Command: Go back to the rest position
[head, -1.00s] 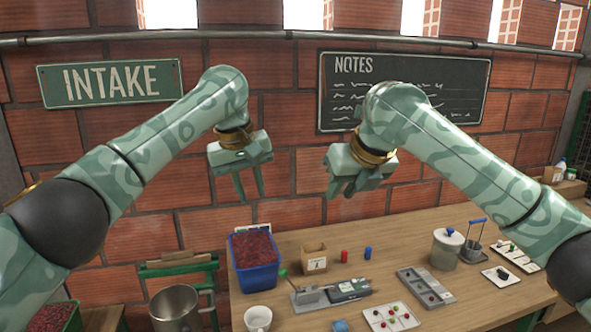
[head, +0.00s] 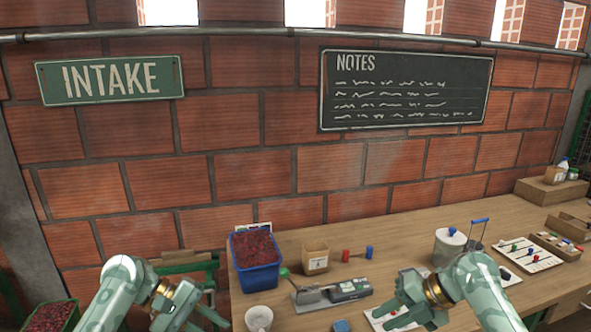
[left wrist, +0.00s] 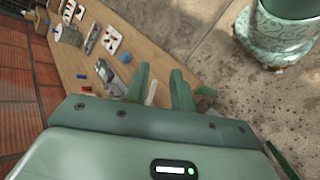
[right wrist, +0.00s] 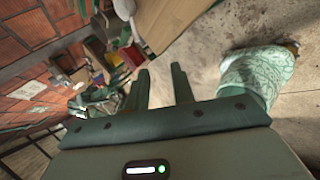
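My left gripper (head: 214,306) is low at the left of the head view, in front of the bench and left of its front corner. My right gripper (head: 386,312) is low right of centre, in front of part of the bench top, and partly covers a white tray there. In the left wrist view the fingers of my left gripper (left wrist: 160,72) stand apart with nothing between them. In the right wrist view the fingers of my right gripper (right wrist: 160,72) are also apart and empty.
The wooden bench (head: 400,240) carries a blue crate of red cherries (head: 255,248), a small cardboard box (head: 315,259), a grey device (head: 330,291), a lidded canister (head: 448,246) and several trays. A white cup (head: 259,318) is near the front edge. The brick wall stands behind.

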